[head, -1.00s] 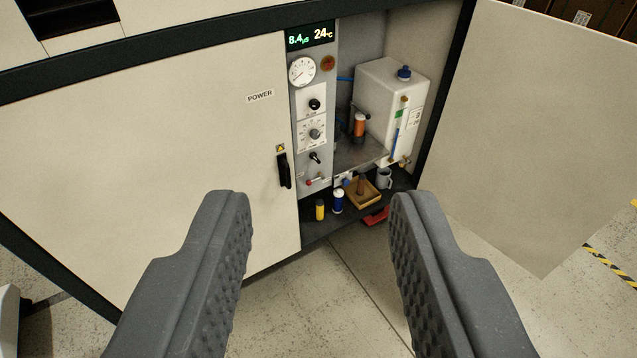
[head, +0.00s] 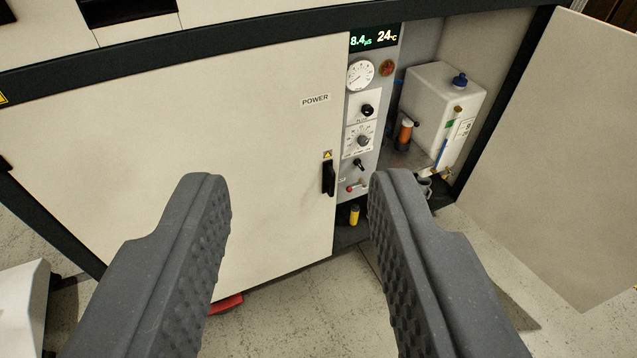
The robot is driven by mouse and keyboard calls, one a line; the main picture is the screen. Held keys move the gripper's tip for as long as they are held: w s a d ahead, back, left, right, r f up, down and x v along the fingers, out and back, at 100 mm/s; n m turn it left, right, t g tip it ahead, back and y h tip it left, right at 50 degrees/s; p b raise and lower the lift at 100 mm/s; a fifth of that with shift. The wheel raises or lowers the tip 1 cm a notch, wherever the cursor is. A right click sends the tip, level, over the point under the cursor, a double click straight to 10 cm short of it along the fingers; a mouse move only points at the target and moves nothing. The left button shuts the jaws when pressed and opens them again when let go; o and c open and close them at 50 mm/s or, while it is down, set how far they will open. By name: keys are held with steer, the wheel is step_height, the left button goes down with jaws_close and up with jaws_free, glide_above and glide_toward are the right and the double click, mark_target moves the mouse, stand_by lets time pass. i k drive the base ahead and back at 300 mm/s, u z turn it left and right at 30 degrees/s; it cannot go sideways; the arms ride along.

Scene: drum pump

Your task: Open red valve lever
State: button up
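The red valve lever looks to be the small red-tipped lever (head: 352,188) low on the grey control panel (head: 351,160), under a black knob. It is small in the head view, and I cannot tell its exact setting. My gripper (head: 300,185) is open and empty, with its two dark ridged fingers wide apart. It is in front of the cabinet, and the lever shows between the fingers, close to the right fingertip. The right finger hides part of the cabinet's lower shelf.
A closed cream door (head: 230,130) with a black handle (head: 328,178) fills the left. An open door (head: 560,150) stands at the right. A white tank (head: 440,100), an orange-bodied part (head: 405,133) and a yellow container (head: 354,214) are inside the cabinet. Something red (head: 226,304) lies on the floor.

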mark_target(349, 189)
steer(key=u, duration=0.1)
steer(key=i, duration=1.15)
steer(key=z, duration=0.5)
